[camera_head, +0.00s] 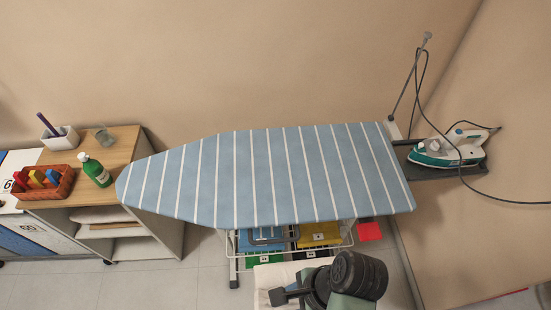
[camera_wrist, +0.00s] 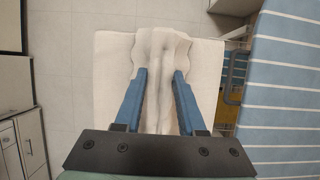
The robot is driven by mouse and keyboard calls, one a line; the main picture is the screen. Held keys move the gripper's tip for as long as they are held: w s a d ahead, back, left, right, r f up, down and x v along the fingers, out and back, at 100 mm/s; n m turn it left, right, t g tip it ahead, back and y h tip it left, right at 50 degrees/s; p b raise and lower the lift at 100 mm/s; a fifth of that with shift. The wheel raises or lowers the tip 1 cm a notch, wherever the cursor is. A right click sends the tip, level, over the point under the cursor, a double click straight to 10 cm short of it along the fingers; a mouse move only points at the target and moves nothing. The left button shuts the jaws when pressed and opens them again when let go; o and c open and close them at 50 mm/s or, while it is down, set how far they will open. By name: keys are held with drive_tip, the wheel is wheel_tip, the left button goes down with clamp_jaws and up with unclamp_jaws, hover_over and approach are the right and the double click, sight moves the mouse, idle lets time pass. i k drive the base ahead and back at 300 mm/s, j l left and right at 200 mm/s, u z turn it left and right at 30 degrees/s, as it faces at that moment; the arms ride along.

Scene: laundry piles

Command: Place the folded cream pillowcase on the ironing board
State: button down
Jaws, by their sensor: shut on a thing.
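The cream pillowcase (camera_wrist: 112,72) hangs from my gripper (camera_wrist: 160,72) in the wrist view. The blue fingers are closed in on a bunched fold of it, and the cloth spreads flat to both sides. In the head view the pillowcase (camera_head: 264,281) shows at the bottom middle, partly hidden by my arm. The ironing board (camera_head: 258,180) has a blue cover with white stripes and its top is bare. The board (camera_wrist: 285,95) also shows at the right of the wrist view, beside the pillowcase.
A teal and white iron (camera_head: 447,150) with a looping cord sits on the rest at the board's right end. A wooden-topped cabinet (camera_head: 118,150) with a green bottle (camera_head: 95,170) stands at the left. A wire rack with coloured bins (camera_head: 318,236) is under the board.

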sight(294, 174)
drive_tip(key=i, duration=1.35)
